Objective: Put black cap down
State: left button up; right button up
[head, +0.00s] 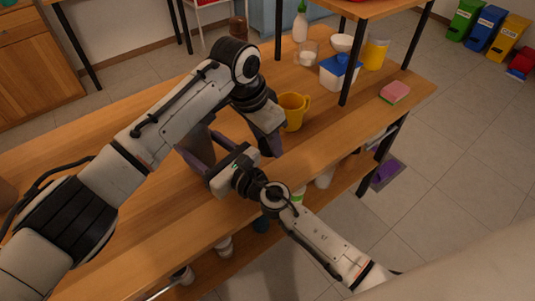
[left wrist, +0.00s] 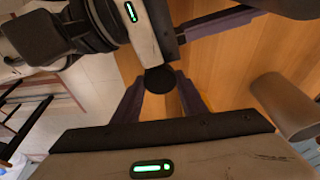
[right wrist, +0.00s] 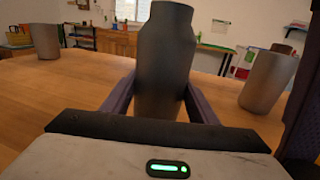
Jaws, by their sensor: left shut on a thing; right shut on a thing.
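My left gripper (head: 271,147) is low over the front of the wooden table, beside my right gripper. In the left wrist view, a round black cap (left wrist: 159,80) sits between its purple fingers (left wrist: 160,100), which are shut on it. My right gripper (head: 207,150) is shut on a grey bottle-shaped dispenser. In the right wrist view, the dispenser (right wrist: 164,60) stands upright between the fingers, with no cap seen on its top. In the head view, the dispenser is mostly hidden by my left arm. What lies directly under the cap is hard to tell.
A grey cylinder (left wrist: 283,105) stands on the table near my left gripper. Grey cups (right wrist: 46,41) and (right wrist: 267,80) show in the right wrist view. A yellow mug (head: 292,110) stands just behind my left gripper. Bare wood (head: 110,215) lies to the left.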

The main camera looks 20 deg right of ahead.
aim_at(267, 154)
pick_arm(q)
notch_tip(267, 154, down, 5)
jog(key=shift+r, duration=0.1)
dwell(0.3)
jog(key=o, duration=1)
jog(key=shift+f, duration=0.2)
jog(key=shift+r, duration=0.1)
jog(key=v, duration=1.2)
jog(key=shift+r, duration=0.1)
